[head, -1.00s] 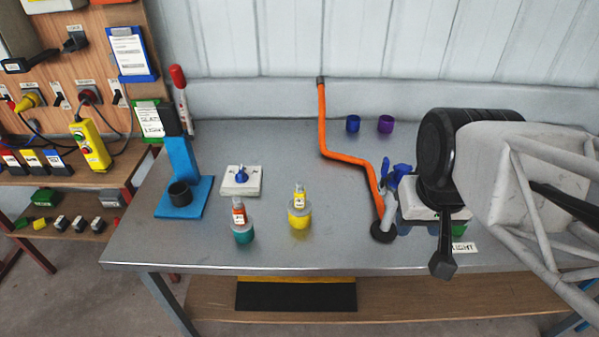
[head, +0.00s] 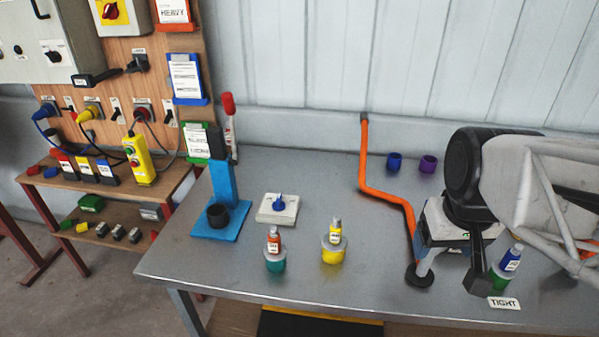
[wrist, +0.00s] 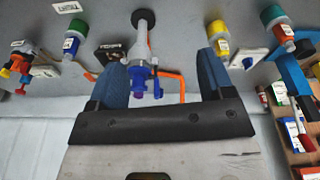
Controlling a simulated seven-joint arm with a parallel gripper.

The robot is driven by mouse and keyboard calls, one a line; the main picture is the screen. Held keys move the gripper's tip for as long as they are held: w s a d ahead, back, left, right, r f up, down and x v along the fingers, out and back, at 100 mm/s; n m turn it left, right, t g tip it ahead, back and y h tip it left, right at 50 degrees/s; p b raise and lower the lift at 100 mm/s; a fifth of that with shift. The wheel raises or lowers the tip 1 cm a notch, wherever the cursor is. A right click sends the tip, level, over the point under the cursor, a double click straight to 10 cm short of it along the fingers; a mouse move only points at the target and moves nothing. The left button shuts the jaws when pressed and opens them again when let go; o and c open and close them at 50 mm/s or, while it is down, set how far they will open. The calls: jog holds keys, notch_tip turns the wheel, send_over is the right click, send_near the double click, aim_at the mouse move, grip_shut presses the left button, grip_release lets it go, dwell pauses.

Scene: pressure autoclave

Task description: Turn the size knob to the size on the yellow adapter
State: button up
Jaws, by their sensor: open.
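The yellow adapter (head: 335,230) stands upright on a grey and yellow base near the table's front middle. It carries a white label whose print is too small to read. It also shows in the wrist view (wrist: 217,38). A blue knob (head: 278,202) sits on a white block (head: 270,216) behind and left of the adapter; it may be the size knob, and I cannot read its marks. My gripper (head: 479,284) is over the right side of the table, well apart from both. In the wrist view its two blue fingers (wrist: 160,70) are spread, with nothing held.
An orange-red adapter (head: 274,240) and a blue adapter (head: 511,258) stand on bases. An orange pipe (head: 385,196) rises between the knob and my arm. A blue stand (head: 222,190) is at the left, two cups (head: 394,162) at the back. The table's middle is fairly clear.

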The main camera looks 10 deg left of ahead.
jog(key=w+a+n, duration=0.4)
jog(key=w+a, duration=0.2)
jog(key=w, duration=0.5)
jog(key=n+g, duration=0.2)
jog(key=n, duration=1)
send_over(278, 197)
jog(key=f, duration=1.4)
jog(key=shift+s+d+f, duration=0.15)
jog(key=shift+d+f, duration=0.1)
jog(key=shift+f, duration=0.05)
jog(key=shift+a+f, duration=0.2)
jog(key=shift+f, duration=0.15)
jog(key=shift+f, duration=3.75)
